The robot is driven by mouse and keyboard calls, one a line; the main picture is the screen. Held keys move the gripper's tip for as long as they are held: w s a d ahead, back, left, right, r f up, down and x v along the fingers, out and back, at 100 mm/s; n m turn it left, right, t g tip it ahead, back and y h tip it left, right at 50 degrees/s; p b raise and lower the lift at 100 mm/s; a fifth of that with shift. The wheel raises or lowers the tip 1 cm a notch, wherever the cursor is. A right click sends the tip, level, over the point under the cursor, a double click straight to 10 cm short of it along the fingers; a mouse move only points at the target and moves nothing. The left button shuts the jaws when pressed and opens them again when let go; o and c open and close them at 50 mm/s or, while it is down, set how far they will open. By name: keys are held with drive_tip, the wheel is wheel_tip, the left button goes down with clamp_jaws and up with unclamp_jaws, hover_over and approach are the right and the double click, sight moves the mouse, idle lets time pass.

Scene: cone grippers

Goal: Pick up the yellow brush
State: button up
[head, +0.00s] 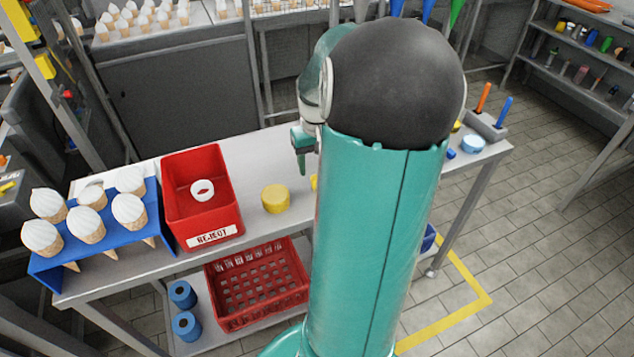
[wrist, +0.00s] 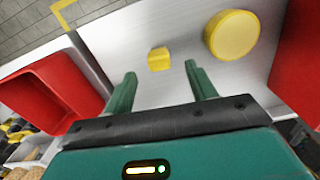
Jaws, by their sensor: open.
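A small yellow block-like piece (wrist: 159,60) lies on the grey-white table in the wrist view, just beyond and between my fingertips. It may be the yellow brush; I can see no bristles or handle. In the head view a yellow sliver (head: 314,182) shows at the left edge of my arm, which hides the rest. A thick round yellow piece (wrist: 232,35) lies to its right in the wrist view; in the head view it is a short yellow cylinder (head: 275,198). My gripper (wrist: 160,77) is open with nothing between its fingers. Its height above the table is unclear.
A red REJECT bin (head: 214,221) holding a white ring stands left of the yellow cylinder. A blue rack (head: 151,196) of cones stands farther left. A red basket (head: 257,286) sits on the lower shelf. Orange and blue sticks (head: 483,98) stand in a holder at right.

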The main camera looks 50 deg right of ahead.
wheel_tip(320, 180, down, 6)
drive_tip(key=shift+w+d+r, duration=0.1)
drive_tip(key=shift+d+r, duration=0.05)
drive_tip(key=c, duration=1.1)
